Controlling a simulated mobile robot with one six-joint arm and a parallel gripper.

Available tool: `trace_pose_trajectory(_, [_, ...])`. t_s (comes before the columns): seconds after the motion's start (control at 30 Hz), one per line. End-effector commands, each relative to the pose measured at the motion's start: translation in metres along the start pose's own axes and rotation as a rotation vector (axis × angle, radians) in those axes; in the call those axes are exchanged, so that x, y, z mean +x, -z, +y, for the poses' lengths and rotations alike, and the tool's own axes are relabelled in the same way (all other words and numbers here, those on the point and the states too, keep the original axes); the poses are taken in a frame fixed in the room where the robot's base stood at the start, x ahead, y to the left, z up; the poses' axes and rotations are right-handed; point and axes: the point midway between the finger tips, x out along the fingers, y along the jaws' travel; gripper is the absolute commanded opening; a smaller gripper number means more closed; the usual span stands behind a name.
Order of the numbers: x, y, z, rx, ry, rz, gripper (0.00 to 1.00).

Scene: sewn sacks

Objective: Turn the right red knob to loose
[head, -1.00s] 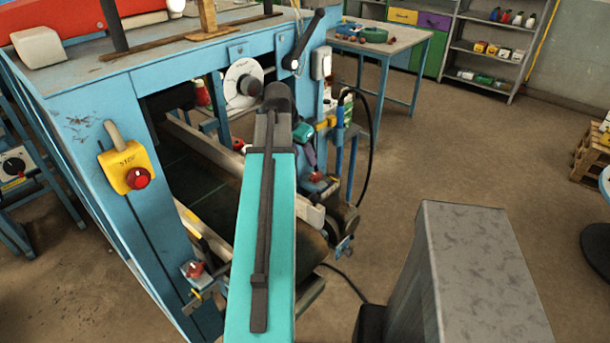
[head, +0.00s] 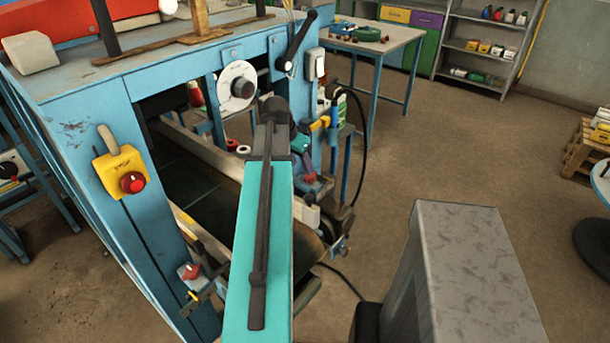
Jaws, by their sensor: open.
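The right red knob (head: 309,178) appears small, low on the machine's right post, just right of my teal arm. Its pointing direction is too small to read. Another red knob (head: 189,272) sits low on the left post, above a small yellow part. My teal arm rises from the bottom middle to a dark joint in front of the machine. My gripper cannot be made out; the arm hides what lies behind it. A small green-teal part shows above the right knob, and I cannot tell whether it belongs to my arm.
The blue machine frame (head: 60,130) fills the left. A yellow stop box (head: 119,172) with a red button is on its left post. A black crank (head: 297,42) juts from its upper right corner. A black cable hangs by the right post. Open floor (head: 440,150) lies right.

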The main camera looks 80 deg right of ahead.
Motion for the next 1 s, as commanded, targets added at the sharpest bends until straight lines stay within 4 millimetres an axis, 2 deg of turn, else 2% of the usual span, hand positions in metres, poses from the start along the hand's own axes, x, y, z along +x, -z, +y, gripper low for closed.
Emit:
trace_pose_trajectory(0.63, [0.063,0.000,-0.001,-0.001,0.000,-0.002,0.46])
trace_pose_trajectory(1.0, [0.079,-0.001,-0.001,-0.002,0.001,0.000,0.46])
